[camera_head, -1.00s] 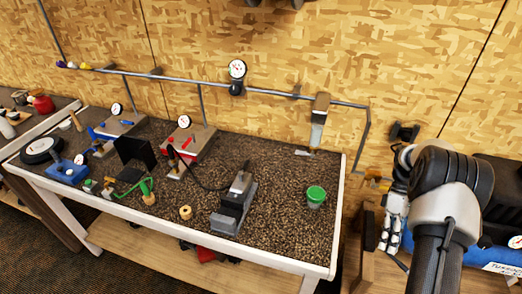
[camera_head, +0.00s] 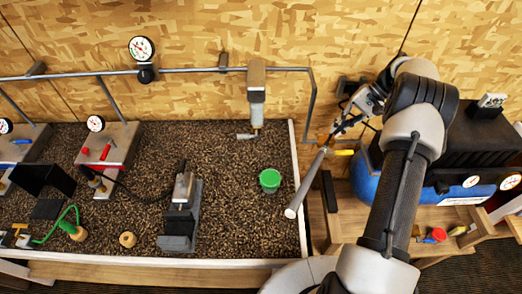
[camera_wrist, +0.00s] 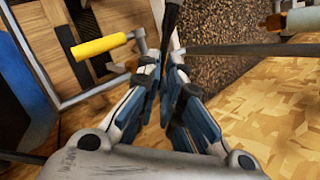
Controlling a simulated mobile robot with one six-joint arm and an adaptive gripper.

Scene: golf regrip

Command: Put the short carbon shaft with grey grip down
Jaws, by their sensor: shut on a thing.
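The short carbon shaft with grey grip (camera_head: 307,182) is in my gripper (camera_head: 342,128). In the head view its thick grey grip slants down and left from the jaws, over the bench's white right edge. In the wrist view the dark, slender piece (camera_wrist: 172,20) runs up out of the picture from between the fingers of my gripper (camera_wrist: 164,68). The fingers are closed on it. Its part between the fingers is mostly hidden.
A green cup (camera_head: 270,181) and a black vise (camera_head: 181,215) stand on the speckled bench top (camera_head: 228,185). A metal rail (camera_head: 190,71) runs along the back. A yellow handle (camera_wrist: 100,45) is close to the fingers. A blue tank (camera_head: 367,185) stands at right.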

